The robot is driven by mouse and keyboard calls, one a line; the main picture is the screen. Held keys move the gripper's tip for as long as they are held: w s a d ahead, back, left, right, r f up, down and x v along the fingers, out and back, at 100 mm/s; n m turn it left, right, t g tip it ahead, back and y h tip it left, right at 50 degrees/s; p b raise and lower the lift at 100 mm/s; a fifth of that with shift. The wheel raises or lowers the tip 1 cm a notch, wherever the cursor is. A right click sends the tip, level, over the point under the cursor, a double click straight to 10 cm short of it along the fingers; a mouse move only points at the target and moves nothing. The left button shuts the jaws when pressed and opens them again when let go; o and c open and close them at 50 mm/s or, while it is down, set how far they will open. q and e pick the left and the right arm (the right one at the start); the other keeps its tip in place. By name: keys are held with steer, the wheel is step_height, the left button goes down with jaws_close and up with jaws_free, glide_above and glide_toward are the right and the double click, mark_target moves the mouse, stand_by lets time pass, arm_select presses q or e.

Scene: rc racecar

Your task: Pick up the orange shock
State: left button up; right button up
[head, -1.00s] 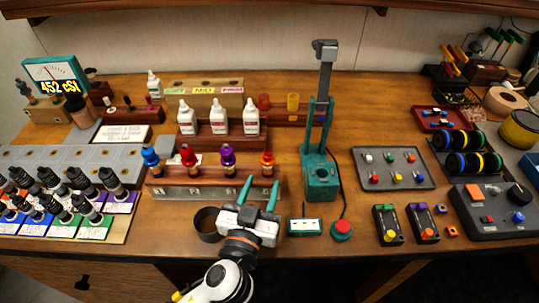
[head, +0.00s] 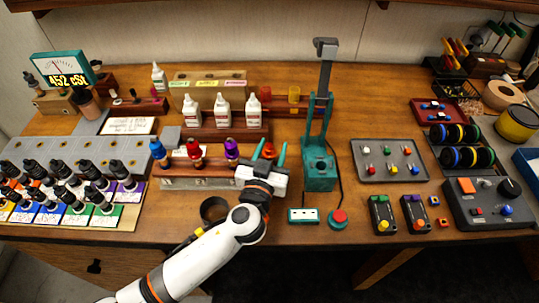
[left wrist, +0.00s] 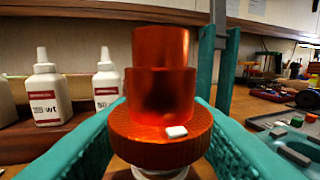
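The orange shock (head: 269,149) stands at the right end of a wooden rack with a metal front (head: 195,182). In the left wrist view the orange shock (left wrist: 162,95) fills the middle, upright, with a wide knurled collar and a small white mark. My left gripper (head: 264,152) is open, with its teal fingers on either side of the shock. In the left wrist view the fingers reach past the collar on both sides; I cannot tell whether they touch it. The gripper body hides the shock's lower part in the head view. My right gripper is not in view.
Blue (head: 158,151), red (head: 194,152) and purple (head: 232,150) shocks stand left of the orange one. White bottles (head: 223,111) stand behind. A teal press stand (head: 319,170) is close on the right. A dark cup (head: 213,209) sits in front of the rack.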

arm_select(q)
jaws_close()
steer(key=shift+r, duration=0.1)
step_height(320, 180, up, 18)
steer(key=p, duration=0.7)
stand_by(0.8)
stand_by(0.3)
